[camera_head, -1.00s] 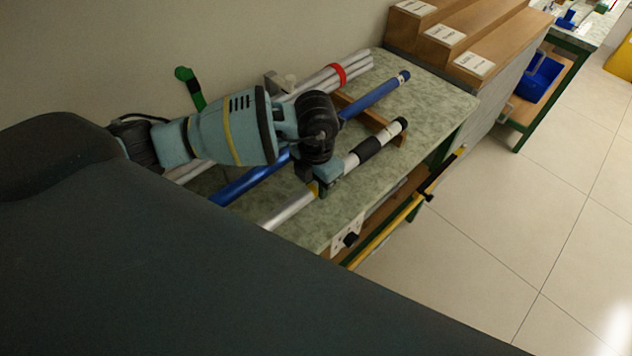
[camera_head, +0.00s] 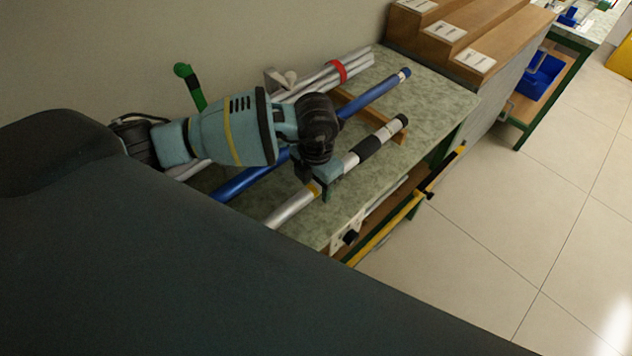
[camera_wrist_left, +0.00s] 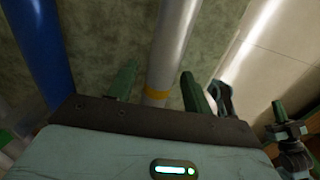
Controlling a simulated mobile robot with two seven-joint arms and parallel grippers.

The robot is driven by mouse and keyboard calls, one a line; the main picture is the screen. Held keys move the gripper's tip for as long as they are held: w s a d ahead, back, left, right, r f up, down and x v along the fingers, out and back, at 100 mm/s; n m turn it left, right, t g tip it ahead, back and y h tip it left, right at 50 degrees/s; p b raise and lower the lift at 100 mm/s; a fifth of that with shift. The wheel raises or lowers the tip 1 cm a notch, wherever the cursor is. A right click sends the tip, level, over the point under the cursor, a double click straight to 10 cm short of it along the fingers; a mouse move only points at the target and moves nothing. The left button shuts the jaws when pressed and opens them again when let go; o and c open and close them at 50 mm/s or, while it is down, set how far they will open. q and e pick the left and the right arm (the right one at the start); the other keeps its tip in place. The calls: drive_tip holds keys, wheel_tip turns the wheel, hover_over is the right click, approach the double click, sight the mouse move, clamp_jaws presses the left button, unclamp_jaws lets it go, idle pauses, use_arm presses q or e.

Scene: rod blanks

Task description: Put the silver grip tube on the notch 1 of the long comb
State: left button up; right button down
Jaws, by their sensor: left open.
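The silver grip tube (camera_head: 291,207), with a black grip sleeve and a yellow band, lies slantwise on the bench. In the left wrist view the silver grip tube (camera_wrist_left: 174,42) runs between the two green fingers. My left gripper (camera_head: 323,188) is over it by the yellow band; the left gripper (camera_wrist_left: 158,88) is open, a finger on each side. A wooden bar (camera_head: 391,133) lies across the bench near the tube's far end; its notches are not clear, and I cannot tell if it is the long comb.
A blue tube (camera_head: 243,182) lies alongside, left of the silver one. Several silver tubes with a red band (camera_head: 338,71) lie near the wall, beside a green-handled tool (camera_head: 190,84). Wooden steps with white labels (camera_head: 475,60) stand behind. The bench top (camera_head: 440,97) is clear at far right.

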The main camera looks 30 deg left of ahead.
use_arm(q)
wheel_tip(320, 180, up, 13)
idle(0.5)
